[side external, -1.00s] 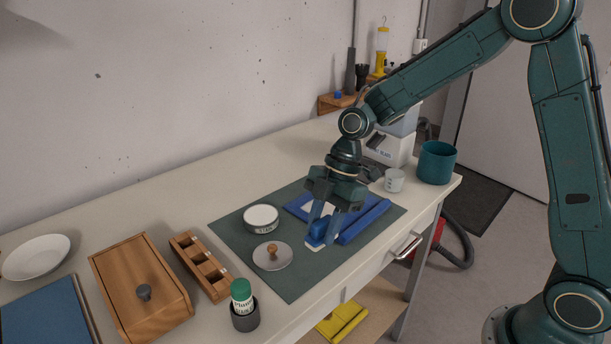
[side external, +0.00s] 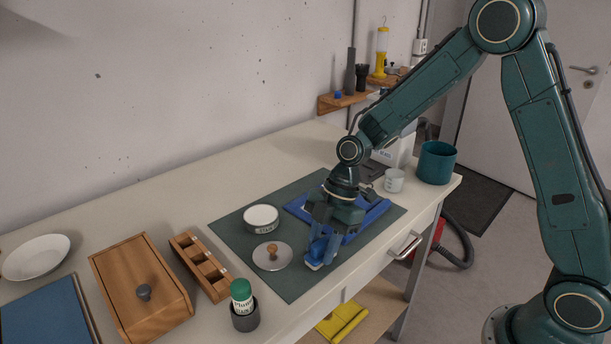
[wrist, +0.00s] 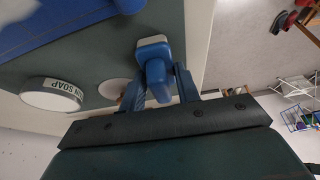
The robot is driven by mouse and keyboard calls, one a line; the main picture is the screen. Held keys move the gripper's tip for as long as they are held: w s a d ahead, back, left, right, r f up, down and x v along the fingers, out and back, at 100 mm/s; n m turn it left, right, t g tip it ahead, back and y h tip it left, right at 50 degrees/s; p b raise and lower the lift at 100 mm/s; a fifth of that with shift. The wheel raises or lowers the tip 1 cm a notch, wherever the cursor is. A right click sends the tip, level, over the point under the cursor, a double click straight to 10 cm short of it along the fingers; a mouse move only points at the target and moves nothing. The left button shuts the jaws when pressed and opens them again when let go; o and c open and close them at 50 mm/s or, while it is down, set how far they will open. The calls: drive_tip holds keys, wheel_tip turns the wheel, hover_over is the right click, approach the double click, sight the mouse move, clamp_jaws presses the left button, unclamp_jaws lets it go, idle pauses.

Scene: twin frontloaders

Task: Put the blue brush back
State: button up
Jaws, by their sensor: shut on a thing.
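The blue brush (wrist: 156,76) with a pale head is between the fingers of my gripper (wrist: 159,88). My gripper (side external: 322,245) is shut on its blue handle. In the side view the blue brush (side external: 315,260) shows just below the fingers, over the front part of the dark green mat (side external: 290,287). I cannot tell whether it touches the mat.
A soap tin (side external: 261,218) and a round lid (side external: 272,256) with a wooden knob stand left of the brush. A wooden box (side external: 140,285), a slotted wooden rack (side external: 202,265) and a green-capped bottle (side external: 242,297) stand farther left. A white mug (side external: 394,180) is at the right.

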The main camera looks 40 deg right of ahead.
drive_tip(key=shift+f, duration=0.15)
drive_tip(key=o, duration=0.9)
drive_tip(key=v, duration=1.2)
drive_tip(key=shift+r, duration=0.25)
